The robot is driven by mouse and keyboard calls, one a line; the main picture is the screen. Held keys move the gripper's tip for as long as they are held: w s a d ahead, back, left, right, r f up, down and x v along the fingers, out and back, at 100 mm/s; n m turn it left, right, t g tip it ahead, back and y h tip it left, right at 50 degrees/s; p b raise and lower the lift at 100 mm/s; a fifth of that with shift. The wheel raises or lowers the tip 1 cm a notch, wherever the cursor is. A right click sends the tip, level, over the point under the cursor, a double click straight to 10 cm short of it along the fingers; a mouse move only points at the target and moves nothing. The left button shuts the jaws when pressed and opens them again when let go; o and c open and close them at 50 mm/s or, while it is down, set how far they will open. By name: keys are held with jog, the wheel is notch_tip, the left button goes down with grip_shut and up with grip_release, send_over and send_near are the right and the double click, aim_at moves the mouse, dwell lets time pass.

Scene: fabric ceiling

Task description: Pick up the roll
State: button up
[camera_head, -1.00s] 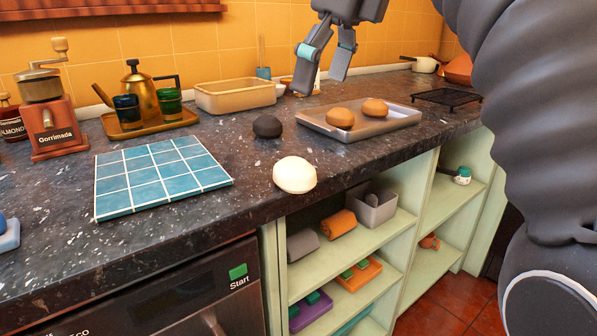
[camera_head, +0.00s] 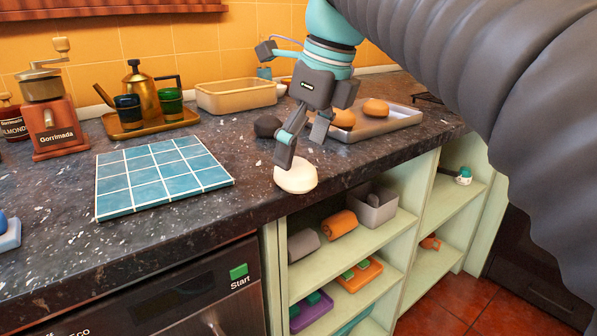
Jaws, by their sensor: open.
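A pale, round roll-shaped piece (camera_head: 296,178) sits on the dark speckled counter near its front edge. My gripper (camera_head: 302,149) is open above and just behind it, fingers pointing down. The left finger overlaps the pale piece's top edge in the picture; I cannot tell whether they touch. Two brown rolls, a left one (camera_head: 343,117) and a right one (camera_head: 375,109), lie on a grey metal tray (camera_head: 397,123). The left one is partly hidden by my gripper. A dark, round piece (camera_head: 267,126) sits behind the pale one.
A blue tiled board (camera_head: 160,175) lies to the left on the counter (camera_head: 235,210). A beige bin (camera_head: 236,96), a brass teapot tray (camera_head: 150,127) and a grinder (camera_head: 56,125) stand behind. Open shelves (camera_head: 345,225) below hold an orange rolled cloth (camera_head: 339,225).

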aim_at(298, 160)
jog(key=shift+x, duration=1.55)
jog(key=shift+a, duration=0.1)
jog(key=c, duration=1.3)
jog(key=shift+r, duration=0.2)
